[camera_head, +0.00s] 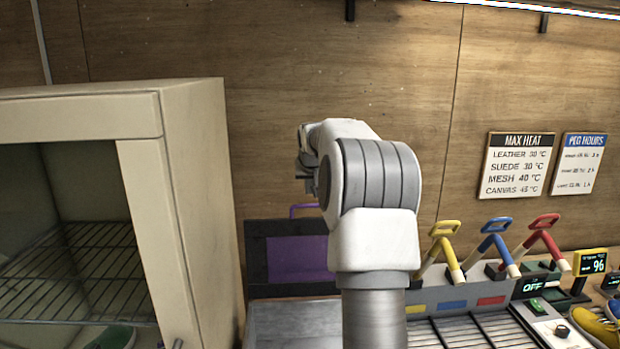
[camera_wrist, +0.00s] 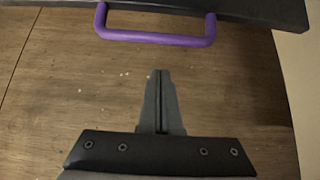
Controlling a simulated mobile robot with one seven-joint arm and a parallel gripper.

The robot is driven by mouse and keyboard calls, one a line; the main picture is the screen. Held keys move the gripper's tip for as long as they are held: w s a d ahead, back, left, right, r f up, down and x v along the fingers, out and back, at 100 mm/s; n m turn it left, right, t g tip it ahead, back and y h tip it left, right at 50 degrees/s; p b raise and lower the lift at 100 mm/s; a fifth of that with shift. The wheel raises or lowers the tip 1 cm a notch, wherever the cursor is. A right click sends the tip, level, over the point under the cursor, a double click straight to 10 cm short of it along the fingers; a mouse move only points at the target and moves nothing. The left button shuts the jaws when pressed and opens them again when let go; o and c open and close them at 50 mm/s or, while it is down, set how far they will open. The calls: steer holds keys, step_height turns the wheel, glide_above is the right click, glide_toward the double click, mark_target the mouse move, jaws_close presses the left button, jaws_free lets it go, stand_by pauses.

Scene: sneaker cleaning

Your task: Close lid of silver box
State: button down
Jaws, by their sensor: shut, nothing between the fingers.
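The silver box (camera_head: 283,322) sits low in the middle of the head view, partly hidden by my arm. Its dark lid (camera_head: 256,262) stands upright at the back, open, with a purple inner panel (camera_head: 297,258). A purple handle (camera_head: 303,207) rises from the lid's top edge. In the wrist view the handle (camera_wrist: 155,38) crosses the top, attached to the dark lid edge (camera_wrist: 235,8). My gripper (camera_wrist: 160,73) is shut and empty, its tips apart from the handle in the picture. In the head view my arm hides most of it.
A beige cabinet (camera_head: 195,200) with a wire rack stands close on the left. Yellow, blue and red levers (camera_head: 495,247) stand to the right, near yellow sneakers (camera_head: 597,326). A wooden wall (camera_head: 270,130) with signs (camera_head: 517,165) is behind.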

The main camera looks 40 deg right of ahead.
steer(key=shift+s+a+f+p, duration=0.3)
steer(key=shift+s+f, duration=0.15)
steer(key=shift+f, duration=0.15)
steer(key=shift+s+a+f+p, duration=0.15)
steer(key=shift+s+a+f, duration=0.1)
steer(key=shift+s+f, duration=0.25)
steer(key=shift+w+f, duration=0.1)
steer(key=shift+a+f+b, duration=0.1)
steer(key=shift+b, duration=0.25)
